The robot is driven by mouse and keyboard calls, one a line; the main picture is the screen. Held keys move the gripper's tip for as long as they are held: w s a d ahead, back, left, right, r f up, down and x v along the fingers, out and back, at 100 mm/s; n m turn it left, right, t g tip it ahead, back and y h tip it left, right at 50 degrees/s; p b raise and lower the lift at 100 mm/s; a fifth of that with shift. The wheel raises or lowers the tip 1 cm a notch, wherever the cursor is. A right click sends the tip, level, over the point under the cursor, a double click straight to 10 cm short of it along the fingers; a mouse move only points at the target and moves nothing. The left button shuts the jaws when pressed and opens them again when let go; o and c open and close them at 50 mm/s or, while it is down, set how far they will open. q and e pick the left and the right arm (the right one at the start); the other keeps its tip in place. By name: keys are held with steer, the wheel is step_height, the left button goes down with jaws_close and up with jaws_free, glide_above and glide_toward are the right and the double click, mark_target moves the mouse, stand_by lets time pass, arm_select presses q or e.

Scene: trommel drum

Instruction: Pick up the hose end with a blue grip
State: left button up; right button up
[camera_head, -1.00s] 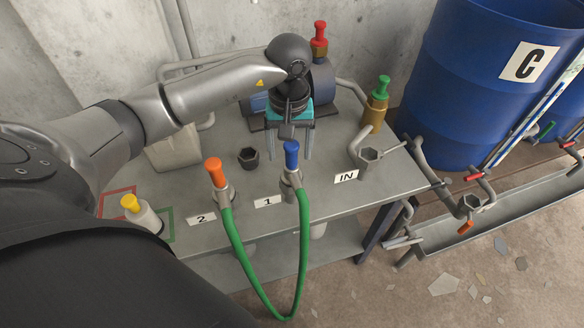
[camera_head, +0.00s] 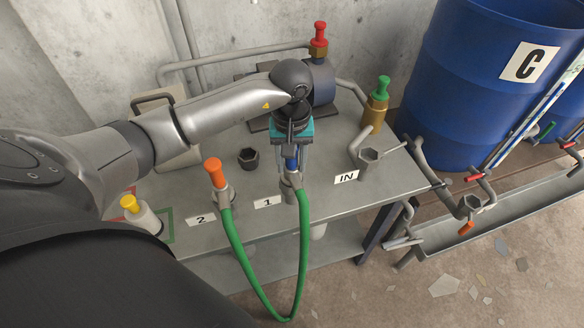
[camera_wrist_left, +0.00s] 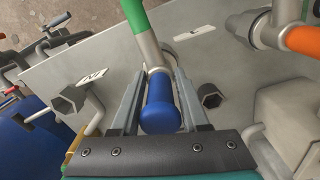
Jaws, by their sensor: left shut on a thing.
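The hose end with a blue grip (camera_head: 291,163) stands upright at the label "1" on the grey table, with the green hose (camera_head: 305,240) hanging from it. My left gripper (camera_head: 291,168) is over it from above, its fingers shut on the blue grip. In the left wrist view, the blue grip (camera_wrist_left: 160,104) lies between the two fingers of the left gripper (camera_wrist_left: 158,95). In the head view the gripper hides the top of the grip. My right gripper is not in view.
The orange-gripped hose end (camera_head: 215,173) stands at label "2", joined by the same green hose. A dark hexagonal socket (camera_head: 248,158) is on the table behind. The "IN" port (camera_head: 369,158) is to the right. A green-topped brass valve (camera_head: 378,105) and blue drum (camera_head: 470,110) stand beyond.

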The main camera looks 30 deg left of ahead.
arm_select(q)
jaws_close()
steer(key=shift+r, duration=0.15)
step_height(320, 180, up, 20)
steer(key=p, duration=0.2)
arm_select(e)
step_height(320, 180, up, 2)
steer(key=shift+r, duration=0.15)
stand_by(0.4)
